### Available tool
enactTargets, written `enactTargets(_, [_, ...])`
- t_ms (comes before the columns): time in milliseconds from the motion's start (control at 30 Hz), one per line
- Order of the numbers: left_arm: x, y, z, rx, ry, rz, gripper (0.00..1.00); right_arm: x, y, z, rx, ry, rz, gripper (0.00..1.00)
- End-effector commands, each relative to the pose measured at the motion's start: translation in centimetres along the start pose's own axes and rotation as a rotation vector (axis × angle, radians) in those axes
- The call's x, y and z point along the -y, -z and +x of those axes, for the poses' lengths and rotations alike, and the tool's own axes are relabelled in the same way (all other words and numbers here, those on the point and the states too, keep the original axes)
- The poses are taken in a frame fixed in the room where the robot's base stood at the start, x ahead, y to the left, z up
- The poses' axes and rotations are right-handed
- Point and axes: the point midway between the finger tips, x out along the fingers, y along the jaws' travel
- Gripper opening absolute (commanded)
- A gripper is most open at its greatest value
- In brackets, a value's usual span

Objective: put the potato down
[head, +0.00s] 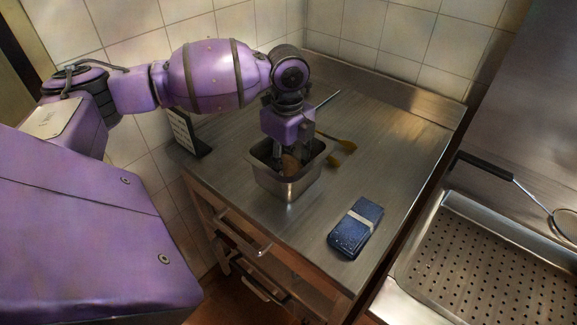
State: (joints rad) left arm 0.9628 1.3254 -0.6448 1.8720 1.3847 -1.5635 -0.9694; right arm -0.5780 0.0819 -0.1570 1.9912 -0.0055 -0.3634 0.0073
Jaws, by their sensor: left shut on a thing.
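The potato (291,166) is a brown lump, partly hidden by the gripper and the container's walls. My left gripper (283,160) comes down from above, with its fingers inside a square metal container (289,188) on the steel counter. It is shut on the potato, which is within the container's opening. Whether the potato touches the container's bottom cannot be told. My right gripper is not in view.
A dark blue folded cloth (355,228) lies at the counter's front right. A small dark-framed sign (187,134) stands at the left. A perforated metal tray (490,262) is at right. The counter's right side (395,150) is clear.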

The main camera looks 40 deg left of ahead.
Motion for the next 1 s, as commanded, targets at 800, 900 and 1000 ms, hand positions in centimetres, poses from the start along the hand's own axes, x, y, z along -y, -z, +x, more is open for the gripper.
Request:
enactTargets(800, [0.0, 0.0, 1.9, 0.0, 0.001, 0.0, 0.59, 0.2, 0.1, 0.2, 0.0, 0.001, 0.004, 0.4])
enactTargets(900, [0.0, 0.0, 1.9, 0.0, 0.001, 0.0, 0.59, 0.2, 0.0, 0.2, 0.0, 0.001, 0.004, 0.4])
enactTargets(1000, [0.1, 0.0, 1.7, 0.0, 0.002, 0.0, 0.59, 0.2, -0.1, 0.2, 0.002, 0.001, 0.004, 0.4])
